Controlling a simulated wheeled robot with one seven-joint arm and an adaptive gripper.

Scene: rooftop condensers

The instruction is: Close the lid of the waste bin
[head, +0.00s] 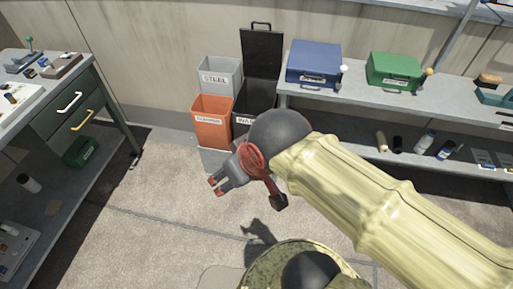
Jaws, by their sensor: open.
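The waste bin (242,122) is dark, with a white label whose visible letters begin "WA". It stands at the back, and my arm hides part of it. Its black lid (262,52) stands upright, open, against the wall behind the bin, with a handle at its top edge. My gripper (214,185) is open and empty. In the picture it is below and left of the waste bin, in front of the orange bin.
An orange bin (211,122) and a grey bin (219,74) stand left of the waste bin. A blue case (314,60) and a green case (394,69) sit on the right bench (350,95). A workbench (75,110) stands at left. The floor between is mostly clear.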

